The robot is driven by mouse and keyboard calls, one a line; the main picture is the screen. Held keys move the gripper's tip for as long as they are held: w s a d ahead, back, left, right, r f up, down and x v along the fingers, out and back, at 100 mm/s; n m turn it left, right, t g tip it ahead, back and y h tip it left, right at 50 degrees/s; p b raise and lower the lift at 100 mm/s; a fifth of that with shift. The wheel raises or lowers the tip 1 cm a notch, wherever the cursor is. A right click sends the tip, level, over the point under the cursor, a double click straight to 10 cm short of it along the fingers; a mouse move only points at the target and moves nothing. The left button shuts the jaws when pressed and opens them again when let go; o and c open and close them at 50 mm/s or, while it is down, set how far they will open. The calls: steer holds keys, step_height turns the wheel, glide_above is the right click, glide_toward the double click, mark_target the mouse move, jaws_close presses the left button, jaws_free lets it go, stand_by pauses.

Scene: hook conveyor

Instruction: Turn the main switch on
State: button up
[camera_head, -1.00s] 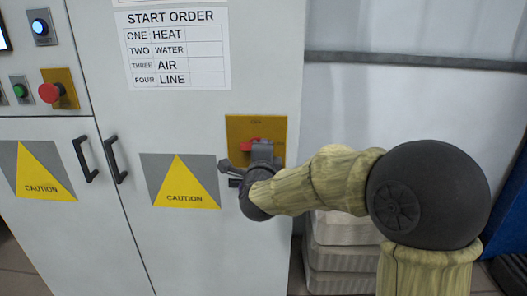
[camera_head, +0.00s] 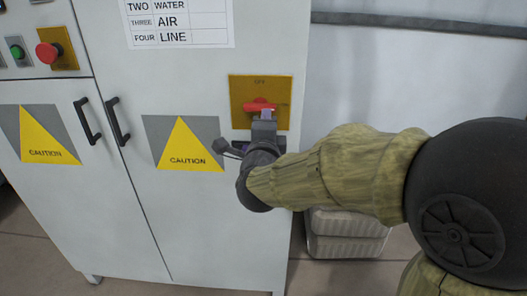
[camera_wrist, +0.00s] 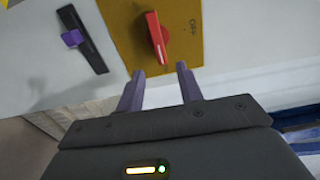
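The main switch is a red rotary handle (camera_head: 260,105) on a yellow plate (camera_head: 243,88) on the grey cabinet door. Its long axis lies roughly level in the head view. The wrist view shows the red handle (camera_wrist: 157,40) with a white line on it, and the marking "OFF" at the plate's side. My gripper (camera_head: 265,116) is right in front of the switch's lower part. In the wrist view its two purple fingers (camera_wrist: 158,72) are apart with nothing between them, and the handle lies just beyond the tips. Contact cannot be told.
A black bar with a purple piece (camera_wrist: 73,38) is beside the plate in the wrist view. The door has black handles (camera_head: 117,121) and caution signs (camera_head: 190,160). A red button (camera_head: 47,53) sits at the upper left. Pale stacked crates (camera_head: 345,235) stand right of the cabinet.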

steer(key=s, duration=0.9)
steer(key=shift+s+a+b, duration=0.15)
steer(key=shift+s+b, duration=0.15)
steer(key=shift+b, duration=0.05)
steer(key=w+d+f+n+g+y, duration=0.1)
steer(key=d+f+n+g+y, duration=0.35)
steer(key=f+n, duration=0.8)
steer(key=s+d+f+n+g+h, duration=0.4)
steer(key=s+d+f+n+g, duration=0.2)
steer(key=s+d+f+g, duration=0.6)
step_height(320, 180, up, 14)
steer(key=w+t+p, duration=0.1)
steer(key=p, duration=1.3)
steer(key=shift+f+p, duration=0.2)
steer(key=shift+p, duration=0.2)
